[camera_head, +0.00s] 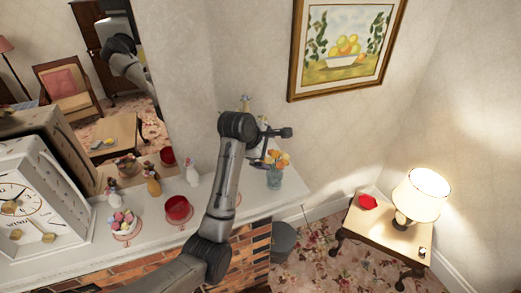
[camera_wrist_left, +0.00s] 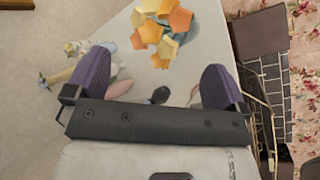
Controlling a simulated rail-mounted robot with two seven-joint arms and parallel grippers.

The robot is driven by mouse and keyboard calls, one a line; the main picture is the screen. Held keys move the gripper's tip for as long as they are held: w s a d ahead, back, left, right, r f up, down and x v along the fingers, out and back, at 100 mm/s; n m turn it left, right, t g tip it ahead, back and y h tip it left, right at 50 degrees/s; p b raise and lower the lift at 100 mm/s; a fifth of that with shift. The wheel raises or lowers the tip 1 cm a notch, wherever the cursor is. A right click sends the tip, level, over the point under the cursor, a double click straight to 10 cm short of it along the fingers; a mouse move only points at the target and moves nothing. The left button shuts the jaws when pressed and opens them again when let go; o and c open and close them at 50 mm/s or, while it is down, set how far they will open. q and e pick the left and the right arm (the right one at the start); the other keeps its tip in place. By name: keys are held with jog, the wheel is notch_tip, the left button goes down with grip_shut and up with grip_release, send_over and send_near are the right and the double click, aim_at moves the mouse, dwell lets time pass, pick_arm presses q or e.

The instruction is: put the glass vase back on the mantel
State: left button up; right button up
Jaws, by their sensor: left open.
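The glass vase (camera_head: 274,181) holds orange and yellow flowers and appears to stand upright at the right end of the white mantel (camera_head: 254,206). My left gripper (camera_head: 270,146) is at the flowers' height, just above and beside the vase. In the left wrist view my left gripper (camera_wrist_left: 155,85) has its two purple-padded fingers wide apart with nothing gripped between them. The flowers (camera_wrist_left: 163,28) show beyond the fingertips there, and the vase under them is mostly hidden. My right gripper is not in view.
Left along the mantel are a red bowl (camera_head: 178,208), a dish of colored balls (camera_head: 123,221), small figurines (camera_head: 192,174) and a big white clock (camera_head: 30,200). A mirror stands behind. A side table (camera_head: 388,236) with a lit lamp (camera_head: 420,192) stands right, on the floor.

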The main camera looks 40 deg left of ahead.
pick_arm(q)
jog(key=s+d+f+m+g+y, duration=0.1)
jog(key=s+d+f+m, duration=0.35)
jog(key=s+f, duration=0.35)
jog(key=s+d+f+m+g+y, duration=0.1)
jog(key=s+d+f+m, duration=0.4)
jog(key=f, duration=0.5)
jog(key=s+d+f+m, duration=0.3)
jog(key=s+m, duration=0.2)
jog(key=s, duration=0.3)
jog(key=s+d+f+m+g+h, duration=0.1)
jog(key=s+d+f+m, duration=0.2)
jog(key=s, duration=0.6)
jog(key=s+d+f+m, duration=0.3)
jog(key=s+d+m, duration=0.1)
jog(key=s+m, duration=0.3)
jog(key=shift+s+d+g+h+b, duration=0.15)
jog(key=shift+s+g+h+b, duration=0.2)
jog(key=shift+s, duration=0.8)
jog(key=shift+r, duration=0.1)
